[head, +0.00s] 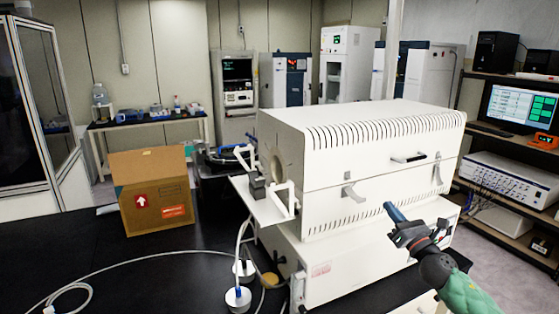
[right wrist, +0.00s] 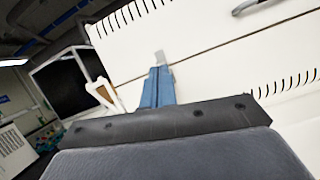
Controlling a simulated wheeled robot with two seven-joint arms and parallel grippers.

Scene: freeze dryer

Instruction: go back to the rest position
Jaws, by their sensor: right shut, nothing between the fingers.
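My right gripper (head: 398,216) is in front of the white box-shaped machine in the head view, near the lower right of its front face. Its blue fingers are together, with nothing between them. In the right wrist view the shut blue fingers (right wrist: 158,88) point at the machine's white front, close to a small grey latch (right wrist: 160,58). I cannot tell whether they touch it. My left gripper does not show in either view.
The white machine (head: 370,185) stands on a black table (head: 150,265). A cardboard box (head: 152,190) sits to its left. White cables and small round metal pieces (head: 238,297) lie in front. Shelves with a monitor (head: 522,107) stand at the right. The table's front left is mostly clear.

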